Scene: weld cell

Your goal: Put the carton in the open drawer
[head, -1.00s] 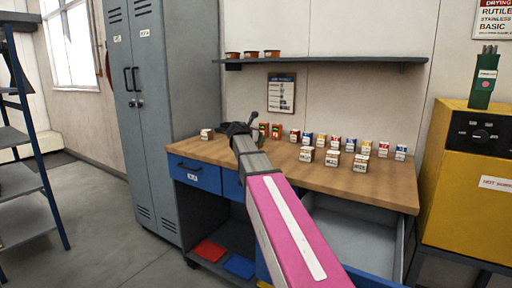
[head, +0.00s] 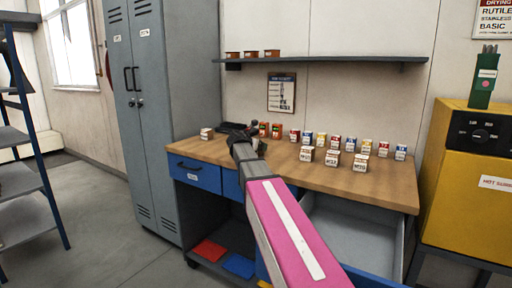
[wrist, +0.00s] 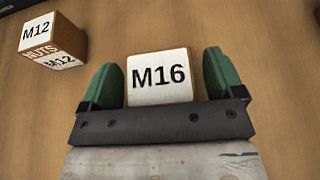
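A carton marked M16 (wrist: 160,78) lies between the two green fingers of my gripper (wrist: 163,80) in the wrist view. The fingers are open on either side of it; a narrow gap shows at the right finger, and I cannot tell whether the left one touches. In the head view my arm hides this carton, and its end is low over the left half of the workbench (head: 395,193). The open drawer (head: 350,230) is pulled out at the bench's right side, with a bare grey floor showing; my arm covers part of it.
An M12 nuts carton (wrist: 52,40) stands at upper left in the wrist view. Several small cartons and cans stand along the bench, including a front carton (head: 332,158). A shut blue drawer (head: 195,173) is at left. A shelf (head: 320,60) hangs above; a yellow machine (head: 465,170) stands right.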

